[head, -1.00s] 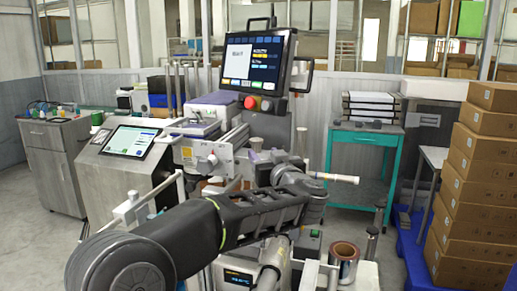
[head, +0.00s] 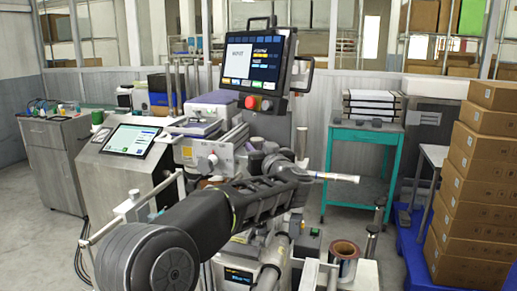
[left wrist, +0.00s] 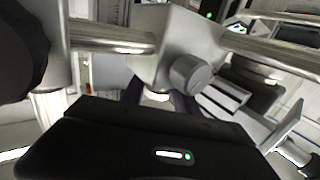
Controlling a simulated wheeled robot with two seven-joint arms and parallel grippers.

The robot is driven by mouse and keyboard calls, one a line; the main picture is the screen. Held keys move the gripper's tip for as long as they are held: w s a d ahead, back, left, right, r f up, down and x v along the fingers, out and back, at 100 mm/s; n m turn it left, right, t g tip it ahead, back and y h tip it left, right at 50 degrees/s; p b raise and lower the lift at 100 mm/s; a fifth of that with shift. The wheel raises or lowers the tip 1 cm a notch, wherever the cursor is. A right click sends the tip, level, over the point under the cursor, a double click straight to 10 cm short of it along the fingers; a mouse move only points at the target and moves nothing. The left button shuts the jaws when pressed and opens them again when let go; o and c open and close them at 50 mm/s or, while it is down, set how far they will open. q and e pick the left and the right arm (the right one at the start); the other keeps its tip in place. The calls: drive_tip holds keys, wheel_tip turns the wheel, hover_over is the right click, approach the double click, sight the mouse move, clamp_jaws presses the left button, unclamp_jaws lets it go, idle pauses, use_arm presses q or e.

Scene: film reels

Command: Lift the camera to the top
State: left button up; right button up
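I cannot tell for sure which part is the camera; a pale box with a purple top (head: 212,105) sits on the machine below the screen. Below it is a light grey bracket with a round knob (head: 212,160). My left gripper (head: 252,158) is just right of this bracket, partly hidden by my own wrist. In the left wrist view, its two dark purple fingers (left wrist: 158,98) look apart, with a small whitish round part between them; contact is unclear. Beyond them is a silver clamp block (left wrist: 180,45) with a grey knob (left wrist: 187,75) on metal rods. My right gripper is not in view.
A screen with a red button (head: 258,62) stands above the bracket. A tilted tablet panel (head: 131,139) is at the left. A teal table (head: 362,135) and stacked cardboard boxes (head: 480,190) are at the right. A film roll (head: 343,258) stands low in front.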

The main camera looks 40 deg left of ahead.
use_arm(q)
clamp_jaws()
idle(0.9)
